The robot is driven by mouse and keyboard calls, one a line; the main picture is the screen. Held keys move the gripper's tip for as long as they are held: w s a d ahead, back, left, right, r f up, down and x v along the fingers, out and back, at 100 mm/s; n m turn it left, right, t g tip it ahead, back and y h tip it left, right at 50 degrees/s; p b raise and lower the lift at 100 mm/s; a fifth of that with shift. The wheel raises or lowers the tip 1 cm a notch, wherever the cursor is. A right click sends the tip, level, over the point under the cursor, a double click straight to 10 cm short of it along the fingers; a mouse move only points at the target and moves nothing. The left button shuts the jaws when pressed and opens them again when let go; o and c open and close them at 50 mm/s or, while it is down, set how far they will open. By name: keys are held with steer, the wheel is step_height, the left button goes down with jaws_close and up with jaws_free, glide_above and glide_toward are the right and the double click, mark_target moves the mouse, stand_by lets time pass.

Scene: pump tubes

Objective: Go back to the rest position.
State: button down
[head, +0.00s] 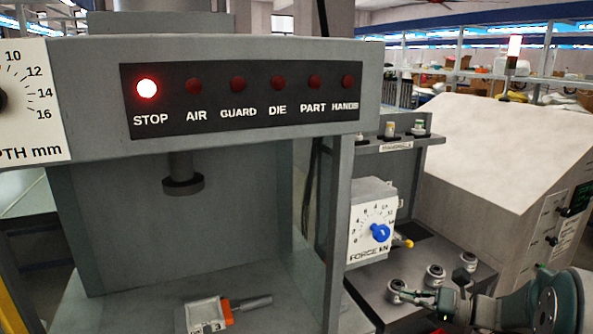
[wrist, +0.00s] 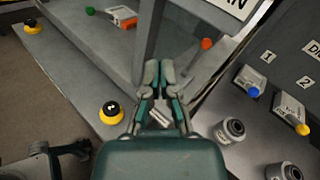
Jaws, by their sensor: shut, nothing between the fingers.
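My gripper (head: 404,296) is at the lower right of the head view, seen from the side, close to small grey cylindrical fittings on the bench right of the press. In the wrist view my gripper (wrist: 159,76) points away from the camera with its fingers together and nothing between them. A grey press post stands just beyond the fingertips in that view. I cannot tell the exact gap to it.
The press (head: 230,60) has its STOP lamp (head: 147,89) lit. A grey and orange part (head: 207,315) lies on its bed. Grey cylindrical fittings (head: 435,277) stand on the right bench. Yellow-based black buttons (wrist: 111,112) sit along the front edge. A FORCE dial (head: 372,225) faces forward.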

steer(key=s+a+r+n+g+h, duration=0.2)
steer(key=s+a+n+g+h, duration=0.45)
steer(key=s+a+n, duration=0.65)
steer(key=s+d+n+t+h, duration=0.2)
steer(key=s+n+h, duration=0.1)
steer(key=s+h, duration=0.1)
steer(key=s+d+r+n+t+h, duration=0.1)
steer(key=s+d+n+t+h, duration=0.1)
steer(key=s, duration=0.5)
steer(key=shift+d+r+n+h, duration=0.15)
steer(key=shift+d+n+h, duration=0.65)
steer(key=shift+n+h, duration=0.45)
steer(key=shift+s+d, duration=0.15)
